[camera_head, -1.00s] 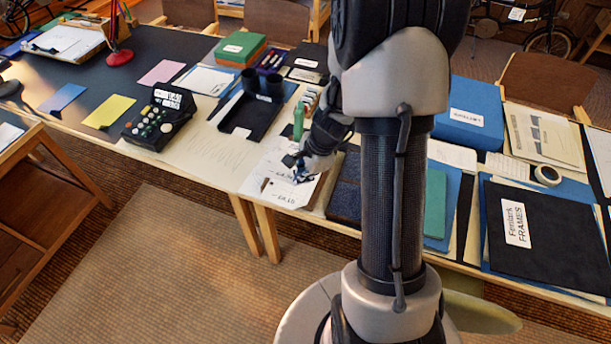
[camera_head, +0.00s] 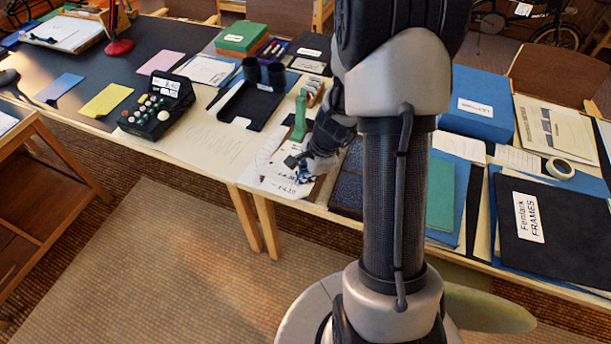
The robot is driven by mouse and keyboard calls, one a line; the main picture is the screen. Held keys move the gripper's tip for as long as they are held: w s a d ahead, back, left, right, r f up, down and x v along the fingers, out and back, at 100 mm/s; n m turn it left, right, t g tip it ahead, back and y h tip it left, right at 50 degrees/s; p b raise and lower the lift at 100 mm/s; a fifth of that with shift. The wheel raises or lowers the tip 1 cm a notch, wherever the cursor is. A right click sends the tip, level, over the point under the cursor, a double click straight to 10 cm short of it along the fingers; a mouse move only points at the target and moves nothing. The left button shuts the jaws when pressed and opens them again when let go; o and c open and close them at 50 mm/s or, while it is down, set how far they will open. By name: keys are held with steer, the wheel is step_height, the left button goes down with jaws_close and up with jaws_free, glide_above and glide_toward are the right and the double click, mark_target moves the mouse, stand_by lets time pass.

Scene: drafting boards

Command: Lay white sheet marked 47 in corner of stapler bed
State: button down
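White sheets (camera_head: 282,183) with dark printed marks lie near the front edge of the pale table, left of my arm. The print is too small for me to make out a 47. My gripper (camera_head: 298,170) is low over these sheets and hides part of them. Its fingers are small and dark, and I cannot tell whether they are shut on a sheet. A green upright tool (camera_head: 300,117), perhaps the stapler, stands just behind the sheets. I cannot make out its bed or corner clearly.
A black tray (camera_head: 238,110) with dark cups and a black keypad device (camera_head: 158,106) are to the left. A blue box (camera_head: 478,104), a black folder (camera_head: 556,226) and a tape roll (camera_head: 560,168) are to the right. My arm hides the table's middle.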

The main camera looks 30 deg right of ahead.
steer(key=c, duration=2.3)
jaws_free()
steer(key=o, duration=0.6)
steer(key=v, duration=1.2)
